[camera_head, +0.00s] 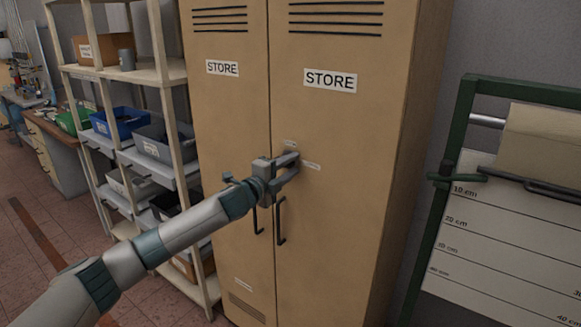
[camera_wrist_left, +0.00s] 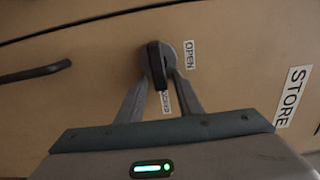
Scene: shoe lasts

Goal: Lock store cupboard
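The tan store cupboard (camera_head: 348,120) stands with both doors shut. On its right door is a lock with a dark turning piece (camera_wrist_left: 157,62) on a round grey plate, seen in the left wrist view. An OPEN label (camera_wrist_left: 189,54) sits to its right there, and a second small label (camera_wrist_left: 165,102) sits below, partly hidden. The dark piece runs up and down in that view, in line with the lower label. My left gripper (camera_head: 296,173) is at the lock, its fingers apart on either side of the dark piece. Whether they touch it is unclear. My right gripper is out of view.
Two dark door handles (camera_head: 281,221) hang below the lock, close under the left gripper. A shelf rack (camera_head: 165,73) with bins stands left of the cupboard. A green-framed stand (camera_head: 449,130) with a paper roll and measuring chart stands at the right.

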